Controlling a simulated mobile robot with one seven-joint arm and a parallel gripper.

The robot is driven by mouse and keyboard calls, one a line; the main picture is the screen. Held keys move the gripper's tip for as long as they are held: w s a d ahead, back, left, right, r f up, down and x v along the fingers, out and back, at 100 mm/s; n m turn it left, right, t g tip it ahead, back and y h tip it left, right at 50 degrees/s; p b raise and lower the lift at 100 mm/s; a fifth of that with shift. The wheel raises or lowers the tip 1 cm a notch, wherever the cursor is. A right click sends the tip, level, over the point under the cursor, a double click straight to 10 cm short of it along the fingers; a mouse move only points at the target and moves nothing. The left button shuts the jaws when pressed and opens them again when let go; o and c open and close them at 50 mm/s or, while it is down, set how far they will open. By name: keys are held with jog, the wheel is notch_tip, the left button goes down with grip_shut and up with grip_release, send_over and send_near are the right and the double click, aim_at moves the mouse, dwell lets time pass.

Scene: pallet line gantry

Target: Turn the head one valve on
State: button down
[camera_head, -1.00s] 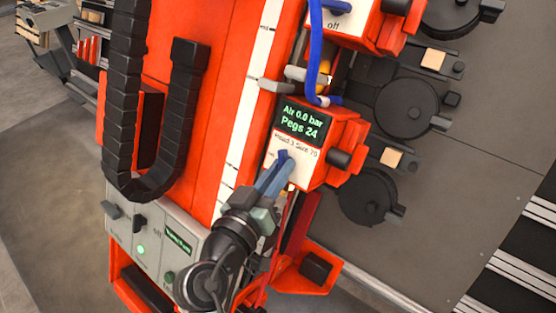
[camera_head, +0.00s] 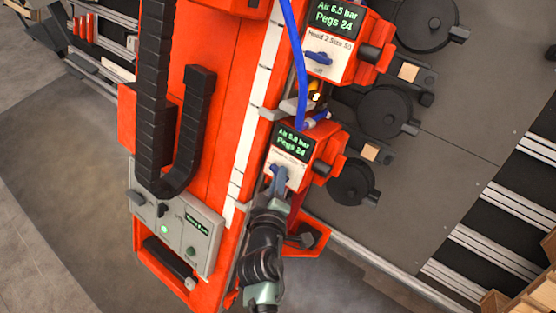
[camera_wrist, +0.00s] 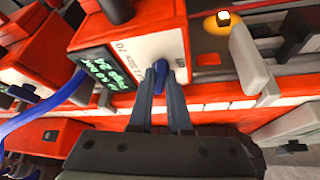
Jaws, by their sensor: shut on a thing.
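The near head is an orange box with a white label face (camera_head: 290,164) and a green-lettered display (camera_head: 292,140) showing air and pegs; its head number is too small to read surely. A blue valve lever (camera_head: 279,172) stands out from the label face. My gripper (camera_head: 275,184) is shut on this lever, coming from below in the head view. In the wrist view, the lever (camera_wrist: 161,72) sits between the two fingertips of my gripper (camera_wrist: 161,92), in front of the white face, with "Size 70" beside it. The fingers hide part of the lever.
A second head (camera_head: 340,45) above, labelled Head 2, shows 6.5 bar and has its own blue lever (camera_head: 318,58). A blue hose (camera_head: 298,60) runs close by. A grey control panel (camera_head: 178,225) with a green light stands at left. Round black units (camera_head: 352,184) lie at right.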

jog(key=n+p, duration=0.2)
jog(key=p, duration=0.2)
jog(key=n+g+y+p, duration=0.1)
jog(key=p, duration=0.4)
jog(key=shift+r+n, duration=0.3)
jog(key=shift+n, duration=0.1)
jog(key=shift+f+g, duration=0.2)
jog(key=shift+g, duration=0.1)
jog(key=c, duration=0.9)
grip_release()
jog(key=shift+d, duration=0.1)
jog(key=shift+o, duration=0.2)
jog(key=shift+r, duration=0.1)
